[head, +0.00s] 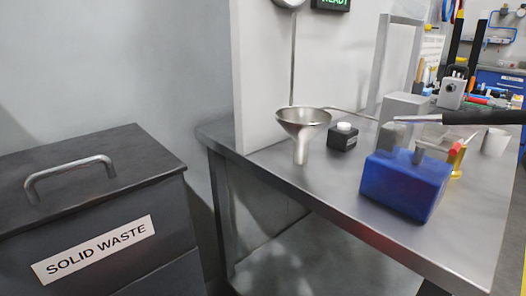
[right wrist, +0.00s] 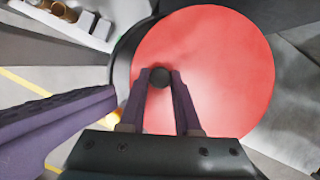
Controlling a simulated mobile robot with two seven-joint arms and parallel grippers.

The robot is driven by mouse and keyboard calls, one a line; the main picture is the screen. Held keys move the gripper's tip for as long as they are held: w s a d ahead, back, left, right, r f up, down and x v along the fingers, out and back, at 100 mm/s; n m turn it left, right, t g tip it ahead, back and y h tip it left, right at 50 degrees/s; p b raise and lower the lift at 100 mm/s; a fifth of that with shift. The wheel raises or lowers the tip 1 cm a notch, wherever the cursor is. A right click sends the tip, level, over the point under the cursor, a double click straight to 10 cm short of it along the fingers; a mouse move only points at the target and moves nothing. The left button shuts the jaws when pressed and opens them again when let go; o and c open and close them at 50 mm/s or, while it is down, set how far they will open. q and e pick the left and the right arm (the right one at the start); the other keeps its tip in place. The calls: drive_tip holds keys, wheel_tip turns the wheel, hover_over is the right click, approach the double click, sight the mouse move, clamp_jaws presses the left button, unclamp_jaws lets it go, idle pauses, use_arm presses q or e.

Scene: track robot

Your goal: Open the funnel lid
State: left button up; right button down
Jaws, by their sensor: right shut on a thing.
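A large round red lid (right wrist: 225,70) fills much of the right wrist view, with a small dark knob (right wrist: 159,78) on it. My right gripper (right wrist: 159,73) is over the lid, its two purple fingers shut on the knob. A dark curved rim (right wrist: 122,65) shows beside the lid's left edge; what lies under the lid is hidden. I cannot tell whether the lid is raised. The red lid and my right gripper do not show in the head view. My left gripper is in neither view.
In the head view a metal bench (head: 345,205) carries a small open metal funnel (head: 302,120), a black bottle (head: 342,139) with a white cap and a blue box (head: 400,185). A dark rod reaches in from the right. A grey solid waste bin (head: 130,180) stands left.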

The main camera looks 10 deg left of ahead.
drive_tip(key=shift+w+d+r+g+p, duration=0.15)
drive_tip(key=shift+r+p, duration=0.15)
drive_tip(key=shift+r, duration=0.1)
drive_tip(key=shift+w+d+r+g+p, duration=0.1)
drive_tip(key=shift+r+g+p, duration=0.05)
drive_tip(key=shift+r+p, duration=0.2)
drive_tip(key=r, duration=0.1)
drive_tip(key=r+g+y, duration=0.1)
drive_tip(key=w+d+r, duration=0.1)
drive_tip(key=shift+w+m+y+p, duration=0.1)
drive_tip(key=shift+m+y+p, duration=0.2)
drive_tip(key=shift+y+p, duration=0.1)
drive_tip(key=w+d+r+g+y+b, duration=0.2)
drive_tip(key=w+r+g+b, duration=0.1)
drive_tip(key=r, duration=0.2)
drive_tip(key=shift+w+d+r+m+y, duration=0.15)
drive_tip(key=shift+d+m+y, duration=0.25)
drive_tip(key=c, duration=0.6)
unclamp_jaws()
